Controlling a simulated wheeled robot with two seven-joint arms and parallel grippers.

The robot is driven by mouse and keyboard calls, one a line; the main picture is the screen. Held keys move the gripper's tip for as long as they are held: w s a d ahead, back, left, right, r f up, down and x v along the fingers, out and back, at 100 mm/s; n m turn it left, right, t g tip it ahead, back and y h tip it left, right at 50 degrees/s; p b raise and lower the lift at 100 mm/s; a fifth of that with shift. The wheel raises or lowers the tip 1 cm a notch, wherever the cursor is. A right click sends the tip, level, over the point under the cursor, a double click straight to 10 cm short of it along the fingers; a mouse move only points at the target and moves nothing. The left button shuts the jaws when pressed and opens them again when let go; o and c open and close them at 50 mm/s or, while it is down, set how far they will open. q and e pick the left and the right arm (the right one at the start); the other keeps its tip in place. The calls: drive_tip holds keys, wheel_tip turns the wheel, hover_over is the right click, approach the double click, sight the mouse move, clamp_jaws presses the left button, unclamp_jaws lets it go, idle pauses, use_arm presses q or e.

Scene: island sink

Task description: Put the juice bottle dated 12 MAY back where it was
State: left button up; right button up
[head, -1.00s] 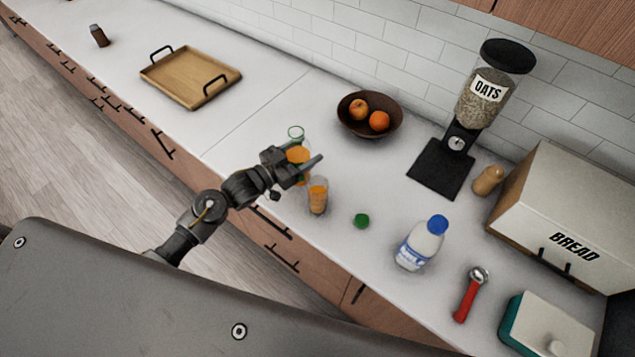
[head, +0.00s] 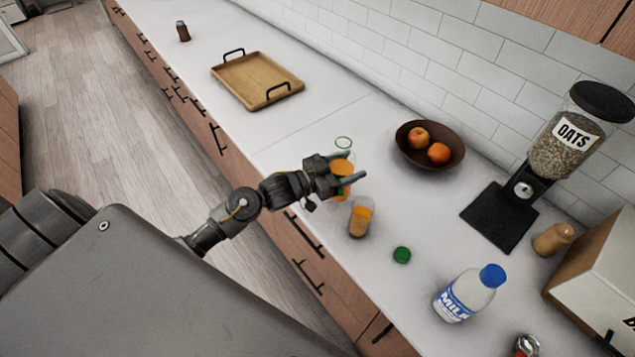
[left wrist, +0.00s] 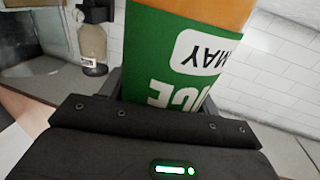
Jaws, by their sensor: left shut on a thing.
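The juice bottle (head: 341,167) holds orange juice and its open green-rimmed top shows above my left gripper (head: 356,170). The left gripper is shut on it, over the counter just behind a glass. In the left wrist view the bottle's green label (left wrist: 185,65) fills the middle, upside down, with "MAY" and part of "JUICE" readable; the day number is out of sight. A green cap (head: 402,255) lies loose on the counter. A glass of orange juice (head: 361,216) stands in front of the bottle. My right gripper is not in view.
A milk bottle (head: 469,294) stands at the lower right. A fruit bowl (head: 430,148) and an oats dispenser (head: 500,215) stand along the wall. A wooden tray (head: 257,82) and a small dark bottle (head: 183,31) sit further left. The counter between tray and gripper is clear.

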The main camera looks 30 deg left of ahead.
use_arm(q)
drive_tip(key=a+r+b, duration=0.1)
drive_tip(key=b, duration=0.1)
drive_tip(key=s+a+r+n+t+y+b, duration=0.1)
drive_tip(key=a+r+b, duration=0.1)
drive_tip(key=a+r+y+b, duration=0.1)
drive_tip(key=b, duration=0.2)
drive_tip(key=shift+s+a+r+n, duration=0.25)
drive_tip(key=shift+s+r+n, duration=0.1)
drive_tip(key=shift+r+n, duration=0.05)
drive_tip(key=shift+s+a+r+n+t+y, duration=0.9)
drive_tip(key=shift+s+a+r+n+y, duration=0.6)
drive_tip(key=shift+s+a+r+y, duration=0.65)
drive_tip(key=w+a+f+p, duration=0.1)
drive_tip(key=w+a+f, duration=0.5)
drive_tip(key=w+f, duration=0.3)
drive_tip(key=x, duration=0.3)
drive_tip(key=shift+w+a+p, duration=0.25)
drive_tip(key=shift+a+p, duration=0.05)
drive_tip(key=shift+a, duration=0.1)
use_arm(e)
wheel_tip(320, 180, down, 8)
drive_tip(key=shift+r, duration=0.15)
use_arm(q)
wheel_tip(320, 180, down, 4)
drive_tip(key=shift+w+r+y+p, duration=0.15)
drive_tip(key=shift+r+y+p, duration=0.1)
drive_tip(key=shift+p, duration=0.4)
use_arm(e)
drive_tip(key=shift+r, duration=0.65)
